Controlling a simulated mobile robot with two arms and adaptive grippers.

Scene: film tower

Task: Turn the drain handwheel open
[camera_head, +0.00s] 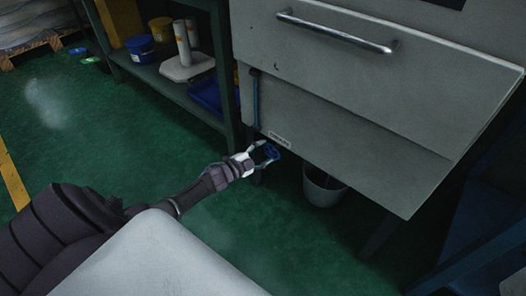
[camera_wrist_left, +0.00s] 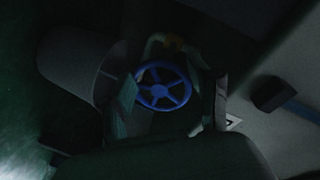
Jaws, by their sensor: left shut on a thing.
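The blue drain handwheel (camera_head: 271,151) sits under the lower edge of the grey cabinet (camera_head: 350,110), near its left corner. In the left wrist view the spoked handwheel (camera_wrist_left: 163,87) lies between the fingers. My left gripper (camera_head: 265,155) is at the wheel with its fingers on either side of the rim, shut on it. In the left wrist view my left gripper (camera_wrist_left: 172,100) shows dimly, and the exact finger contact is hard to see. My right gripper is not in view.
A grey bucket (camera_head: 322,187) stands on the floor right of the wheel, below the cabinet; it also shows in the left wrist view (camera_wrist_left: 80,62). A shelf (camera_head: 165,80) with tubs and rolls stands left. Green floor (camera_head: 80,140) is clear at left.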

